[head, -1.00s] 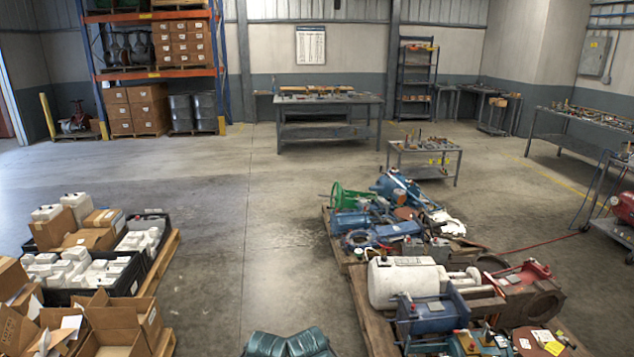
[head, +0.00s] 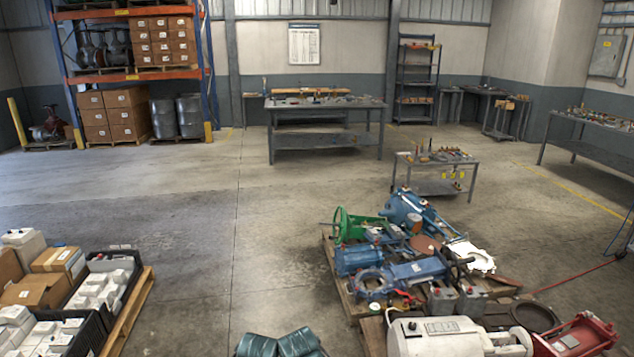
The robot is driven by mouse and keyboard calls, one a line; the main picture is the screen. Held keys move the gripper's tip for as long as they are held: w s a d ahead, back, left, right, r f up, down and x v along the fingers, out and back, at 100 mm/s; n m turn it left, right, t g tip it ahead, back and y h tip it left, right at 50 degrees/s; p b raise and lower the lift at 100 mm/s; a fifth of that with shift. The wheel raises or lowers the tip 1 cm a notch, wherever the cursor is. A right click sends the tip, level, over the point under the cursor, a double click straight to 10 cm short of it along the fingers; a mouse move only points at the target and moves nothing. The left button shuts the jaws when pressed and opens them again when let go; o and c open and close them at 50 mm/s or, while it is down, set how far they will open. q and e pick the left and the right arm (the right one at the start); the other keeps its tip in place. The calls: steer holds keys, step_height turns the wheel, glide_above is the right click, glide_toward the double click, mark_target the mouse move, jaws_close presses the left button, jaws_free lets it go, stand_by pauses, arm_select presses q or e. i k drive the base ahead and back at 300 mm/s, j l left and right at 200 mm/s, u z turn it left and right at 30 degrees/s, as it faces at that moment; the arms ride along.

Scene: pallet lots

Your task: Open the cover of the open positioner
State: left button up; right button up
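I cannot pick out an open positioner or its cover for certain. A wooden pallet (head: 345,299) at the lower right bears valve and actuator parts. Neither of my grippers is in view.
Boxes and black crates (head: 92,335) stand on a pallet (head: 128,312) at the lower left. Bare floor (head: 232,245) lies between the two pallets. A small table (head: 435,172) and a grey workbench (head: 325,137) stand behind. A red hose (head: 577,275) crosses the floor at right.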

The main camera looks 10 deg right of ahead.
mark_target(448, 292)
steer(key=i+j+z, duration=0.1)
steer(key=i+z, duration=0.2)
steer(key=i, duration=0.2)
steer(key=i+j+z, duration=0.3)
steer(key=i, duration=0.2)
steer(key=i+j+z, duration=0.1)
steer(key=i+z, duration=0.15)
steer(key=z, duration=0.2)
steer(key=i+j+z, duration=0.2)
steer(key=z, duration=0.3)
steer(key=i+j+z, duration=0.2)
steer(key=z, duration=0.25)
steer(key=i+j+z, duration=0.1)
steer(key=j+z, duration=1.05)
steer(key=j, duration=0.25)
steer(key=j+z, duration=0.35)
steer(key=j, duration=0.15)
